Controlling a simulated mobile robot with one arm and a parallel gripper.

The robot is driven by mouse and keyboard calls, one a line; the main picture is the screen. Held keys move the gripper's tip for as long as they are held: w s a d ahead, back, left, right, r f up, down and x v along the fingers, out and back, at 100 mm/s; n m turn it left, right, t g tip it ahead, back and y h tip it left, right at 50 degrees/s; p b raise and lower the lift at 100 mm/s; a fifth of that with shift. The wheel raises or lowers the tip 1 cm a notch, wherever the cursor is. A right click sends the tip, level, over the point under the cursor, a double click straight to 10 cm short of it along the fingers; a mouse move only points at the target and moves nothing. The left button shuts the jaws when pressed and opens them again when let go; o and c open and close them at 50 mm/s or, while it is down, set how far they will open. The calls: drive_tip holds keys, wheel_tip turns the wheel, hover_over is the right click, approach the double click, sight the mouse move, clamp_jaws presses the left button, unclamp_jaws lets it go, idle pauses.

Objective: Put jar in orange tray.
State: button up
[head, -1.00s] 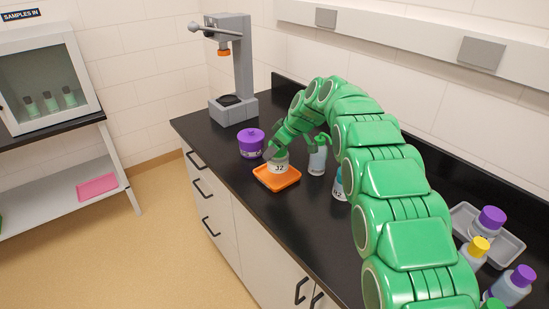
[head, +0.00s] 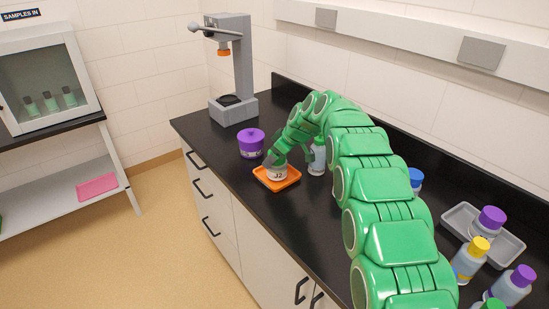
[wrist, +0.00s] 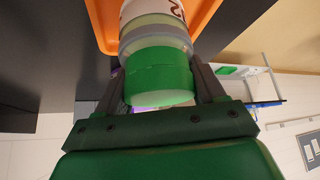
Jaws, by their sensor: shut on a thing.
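The jar (head: 277,174), white-labelled with dark print, is at the orange tray (head: 291,182) on the black counter. My gripper (head: 275,160) is shut on its top from above. In the wrist view the jar's green lid (wrist: 158,78) sits between the two fingers of my gripper (wrist: 158,85), with the label beyond it and the orange tray (wrist: 103,22) around its far end. The jar looks low over the tray; I cannot tell whether its base touches the tray floor.
A purple-lidded jar (head: 251,144) stands left of the tray, a bottle (head: 317,160) close to its right. A grey stand (head: 238,75) is at the back. A grey tray (head: 510,247) and several bottles stand at right. The counter's front edge is near the orange tray.

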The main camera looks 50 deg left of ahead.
drive_tip(key=shift+f, duration=0.25)
drive_tip(key=shift+f, duration=0.1)
drive_tip(key=o, duration=1.5)
drive_tip(key=v, duration=1.2)
